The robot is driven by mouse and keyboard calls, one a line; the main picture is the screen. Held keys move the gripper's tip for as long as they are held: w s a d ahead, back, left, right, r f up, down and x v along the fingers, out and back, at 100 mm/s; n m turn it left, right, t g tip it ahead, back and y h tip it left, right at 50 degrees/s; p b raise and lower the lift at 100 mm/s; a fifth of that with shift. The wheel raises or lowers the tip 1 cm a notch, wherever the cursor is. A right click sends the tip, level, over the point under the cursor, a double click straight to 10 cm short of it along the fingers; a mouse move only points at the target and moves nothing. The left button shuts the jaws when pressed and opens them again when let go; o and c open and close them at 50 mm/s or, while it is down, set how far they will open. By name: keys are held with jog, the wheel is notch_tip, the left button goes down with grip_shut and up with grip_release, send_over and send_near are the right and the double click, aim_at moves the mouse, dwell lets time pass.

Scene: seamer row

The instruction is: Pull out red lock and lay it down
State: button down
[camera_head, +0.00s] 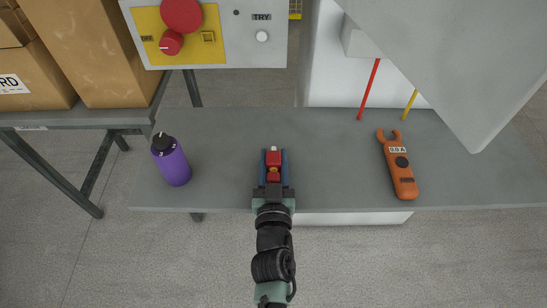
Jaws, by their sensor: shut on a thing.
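The red lock (274,159) is between the blue fingers of my gripper (273,154), near the middle of the grey table (330,140). My gripper is shut on it. A small pale part shows at the lock's far end, and a yellowish spot shows lower down between the fingers. The fingers partly cover the lock's sides. From this view I cannot tell whether the lock touches the tabletop or is held just above it.
A purple bottle (171,161) stands on the left and an orange clamp meter (398,166) lies on the right. A control panel (225,52) with a red knob (172,42) is behind. Cardboard boxes (98,50) are at the far left. Tabletop on both sides of my gripper is clear.

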jog(key=shift+r, duration=0.1)
jog(key=shift+c, duration=2.1)
grip_release()
jog(key=s+p, duration=0.1)
jog(key=s, duration=1.2)
jog(key=shift+p, duration=0.3)
jog(key=w+d+r+t+h+p, duration=0.1)
jog(key=w+r+p, duration=0.15)
jog(key=r, duration=0.85)
jog(key=w+d+r+m+t+h+p, duration=0.15)
jog(key=w+r, duration=0.25)
jog(key=r, duration=0.6)
jog(key=w+d+r+t+p, duration=0.1)
jog(key=w+r+t, duration=0.15)
jog(key=r, duration=0.85)
jog(key=s+a+r+t+p, duration=0.1)
jog(key=s+r, duration=0.2)
jog(key=r, duration=0.8)
jog(key=s+a+r+n+t+y+p, duration=0.1)
jog(key=s+r, duration=0.3)
jog(key=r, duration=0.8)
jog(key=s+a+r+t+y+p, duration=0.1)
jog(key=s+r+t+p, duration=0.1)
jog(key=r, duration=0.9)
jog(key=shift+s+a+r+p, duration=0.25)
jog(key=shift+s+a+p, duration=0.1)
jog(key=shift+s, duration=0.45)
